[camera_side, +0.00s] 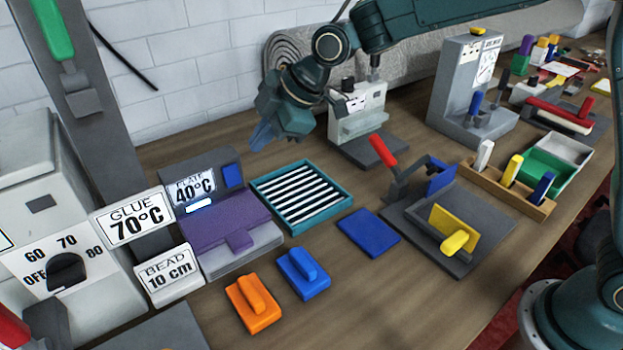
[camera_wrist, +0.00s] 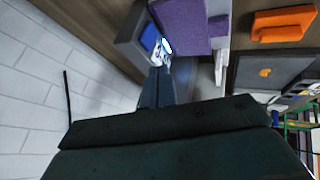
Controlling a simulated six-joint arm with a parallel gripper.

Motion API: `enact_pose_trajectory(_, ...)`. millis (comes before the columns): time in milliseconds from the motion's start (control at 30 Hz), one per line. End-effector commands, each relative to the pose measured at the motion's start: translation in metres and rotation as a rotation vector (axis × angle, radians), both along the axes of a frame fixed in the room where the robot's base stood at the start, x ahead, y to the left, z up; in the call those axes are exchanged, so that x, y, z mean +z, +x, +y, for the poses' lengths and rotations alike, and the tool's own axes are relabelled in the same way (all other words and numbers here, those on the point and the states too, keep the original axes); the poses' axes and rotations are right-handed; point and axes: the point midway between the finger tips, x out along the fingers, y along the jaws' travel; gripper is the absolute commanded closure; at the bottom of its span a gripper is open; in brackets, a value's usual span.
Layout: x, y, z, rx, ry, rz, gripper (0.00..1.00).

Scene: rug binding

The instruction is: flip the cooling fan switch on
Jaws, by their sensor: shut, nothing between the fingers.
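My gripper (camera_side: 262,137) hangs in the air above and behind the plate unit and the striped rack, its fingers shut and empty. In the wrist view its closed fingertips (camera_wrist: 158,78) overlap the picture of the plate unit's display. The plate unit (camera_side: 215,166) is grey, with a "PLATE 40°C" label (camera_side: 195,187), a blue square piece (camera_side: 232,176) and a small glowing white bar (camera_side: 202,205). The blue piece also shows in the wrist view (camera_wrist: 149,38). No part is marked as a fan switch, so I cannot tell which it is or its position.
A purple pad (camera_side: 222,229) lies on the plate unit's front. A teal-framed striped rack (camera_side: 302,195) stands to its right. A glue machine with a dial (camera_side: 66,272) is at left. Orange (camera_side: 253,302) and blue (camera_side: 303,273) handled blocks lie in front. A white brick wall is behind.

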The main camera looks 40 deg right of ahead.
Motion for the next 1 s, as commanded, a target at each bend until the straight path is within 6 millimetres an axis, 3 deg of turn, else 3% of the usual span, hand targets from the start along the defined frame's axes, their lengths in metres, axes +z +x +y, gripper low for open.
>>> enact_pose_trajectory(233,0.024,-0.005,-0.011,0.0,0.001,0.0,1.0)
enact_pose_trajectory(767,0.029,-0.006,-0.013,-0.002,0.0,0.001,1.0)
enact_pose_trajectory(1000,0.041,-0.019,-0.03,-0.064,0.008,0.018,1.0)
